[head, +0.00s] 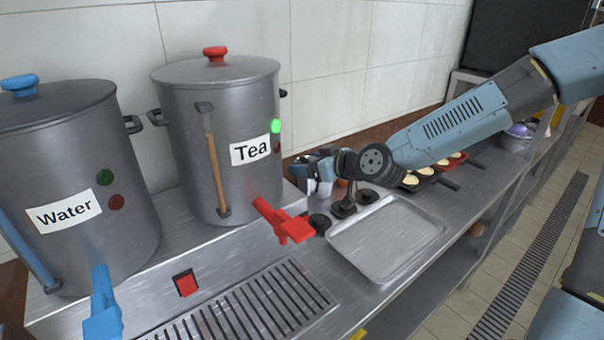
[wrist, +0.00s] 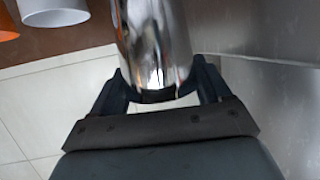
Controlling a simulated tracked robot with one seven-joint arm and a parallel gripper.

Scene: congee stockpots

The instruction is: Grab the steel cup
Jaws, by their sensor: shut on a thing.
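The steel cup (wrist: 155,45) is shiny and rounded and shows at the top middle of the wrist view. My gripper (wrist: 160,85) has its two dark fingers on either side of the cup and is shut on it. In the head view my gripper (head: 318,172) is beside the Tea pot, above the counter. There the cup is mostly hidden by my gripper, and I cannot make it out clearly. Whether the cup still touches a surface is not clear.
The Tea pot (head: 180,130) with its red tap (head: 283,222) stands left of my gripper, and the Water pot (head: 110,235) farther left. A bare metal tray (head: 390,240) lies to the right. A white cup (wrist: 55,12) and an orange cup (wrist: 8,25) show in the wrist view.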

